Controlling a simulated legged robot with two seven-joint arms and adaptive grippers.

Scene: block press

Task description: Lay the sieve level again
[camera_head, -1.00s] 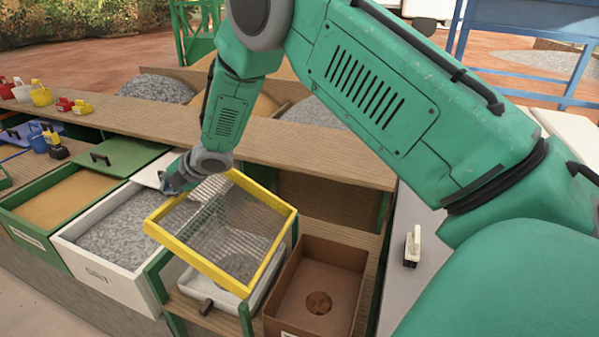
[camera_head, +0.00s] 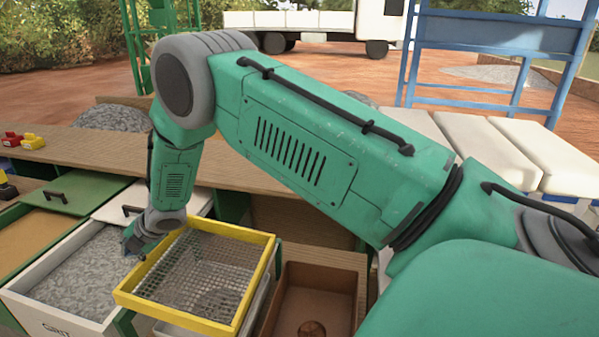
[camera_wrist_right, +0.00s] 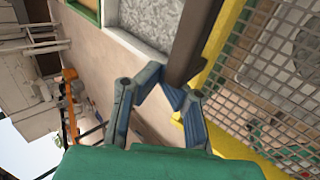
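The sieve, a square yellow frame (camera_head: 259,281) with wire mesh, lies over the bay between the grit drawer and the brown box in the head view. It looks close to level; I cannot tell whether its rim is fully seated. My right gripper (camera_head: 132,241) is at its back left corner, above the grit. In the right wrist view, the fingers (camera_wrist_right: 172,88) are beside the sieve's yellow rim (camera_wrist_right: 222,55), at the end of a dark bar (camera_wrist_right: 192,42). My left gripper is out of view.
The white grit drawer (camera_head: 62,318) stands open left of the sieve. The brown box (camera_head: 343,291) is to its right, and a pale tray (camera_head: 257,304) shows below it. A wooden ledge (camera_head: 90,150) runs behind. My right arm crosses the head view.

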